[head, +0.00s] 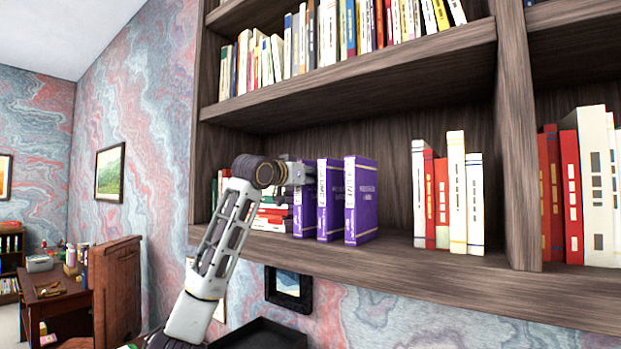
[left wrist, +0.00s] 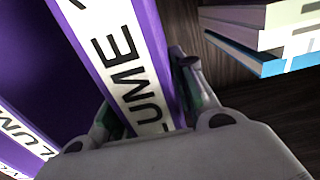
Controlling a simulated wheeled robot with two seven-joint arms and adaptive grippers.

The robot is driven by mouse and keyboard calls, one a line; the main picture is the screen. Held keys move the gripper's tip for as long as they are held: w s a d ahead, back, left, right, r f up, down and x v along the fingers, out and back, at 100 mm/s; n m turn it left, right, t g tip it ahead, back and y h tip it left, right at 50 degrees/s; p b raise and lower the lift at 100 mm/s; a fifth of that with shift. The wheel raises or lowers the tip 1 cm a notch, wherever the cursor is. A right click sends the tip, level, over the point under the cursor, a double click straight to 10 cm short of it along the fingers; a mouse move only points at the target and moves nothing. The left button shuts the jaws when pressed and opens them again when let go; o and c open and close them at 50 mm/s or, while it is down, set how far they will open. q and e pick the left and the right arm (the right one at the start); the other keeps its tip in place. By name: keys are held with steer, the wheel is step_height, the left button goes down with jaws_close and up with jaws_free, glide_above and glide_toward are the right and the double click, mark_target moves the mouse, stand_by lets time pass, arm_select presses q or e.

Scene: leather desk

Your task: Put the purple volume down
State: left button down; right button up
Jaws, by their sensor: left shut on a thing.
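Three purple volumes with white spine labels stand upright on the lower shelf in the head view: the leftmost (head: 304,215), the middle one (head: 331,205) and the right one (head: 361,200). My left gripper (head: 305,173) reaches in from the left at the upper part of the leftmost one. In the left wrist view my left gripper (left wrist: 150,105) is shut on this purple volume (left wrist: 118,60), a finger on each side of its spine. The volume's base is at the shelf board; I cannot tell if it bears on it. My arm hides part of its top. My right gripper is not in view.
A stack of lying books (head: 272,217) is left of the purple volumes, also at upper right in the left wrist view (left wrist: 265,35). White and red books (head: 456,190) stand further right, before a divider (head: 517,150). Bare shelf (head: 397,238) lies between. An upper shelf (head: 360,75) runs overhead.

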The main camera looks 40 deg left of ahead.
arm_select(q)
steer(key=shift+f, duration=0.1)
steer(key=c, duration=1.2)
jaws_free()
steer(key=shift+o, duration=0.2)
steer(key=s+d+b, duration=0.1)
steer(key=s+b, duration=0.3)
steer(key=s, duration=0.8)
steer(key=shift+d, duration=0.2)
